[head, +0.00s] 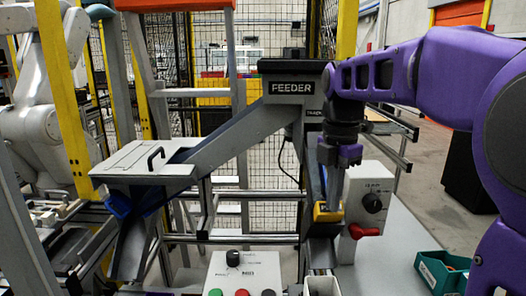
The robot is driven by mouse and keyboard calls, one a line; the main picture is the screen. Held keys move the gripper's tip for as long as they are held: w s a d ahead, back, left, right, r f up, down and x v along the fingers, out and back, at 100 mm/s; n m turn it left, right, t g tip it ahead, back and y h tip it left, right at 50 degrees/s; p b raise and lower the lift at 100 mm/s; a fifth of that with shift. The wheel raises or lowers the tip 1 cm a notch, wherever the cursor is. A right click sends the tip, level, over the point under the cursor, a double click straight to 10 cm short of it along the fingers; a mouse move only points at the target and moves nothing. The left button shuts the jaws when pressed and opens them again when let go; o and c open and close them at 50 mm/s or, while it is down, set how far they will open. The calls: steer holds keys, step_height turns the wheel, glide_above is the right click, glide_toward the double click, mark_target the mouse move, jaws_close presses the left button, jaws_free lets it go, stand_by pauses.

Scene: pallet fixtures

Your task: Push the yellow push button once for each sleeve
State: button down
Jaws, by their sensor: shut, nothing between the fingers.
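My gripper (331,200) points down at the centre right, at the end of the purple arm. Its grey fingers are shut with nothing between them. A yellow part (326,213) sits on the lower end of the dark chute, right at the fingertips. I cannot tell whether it is the yellow push button, or whether the fingers touch it. A white control box (240,272) at the bottom has a black knob and a green, a red and a grey button; no yellow one shows on it. I cannot make out any sleeves.
A grey feeder (292,88) stands behind, with a sloping chute to a lidded grey box (146,158) at left. A white box (370,195) with a black knob and red handle is close right of my gripper. A green bin (440,272) lies lower right.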

steer(key=shift+s+r+p, duration=0.45)
steer(key=shift+s+r, duration=0.15)
steer(key=shift+r, duration=0.25)
steer(key=shift+s+r+p, duration=0.45)
steer(key=shift+s+r, duration=0.1)
steer(key=shift+r, duration=0.25)
steer(key=shift+r, duration=0.1)
steer(key=shift+r, duration=1.9)
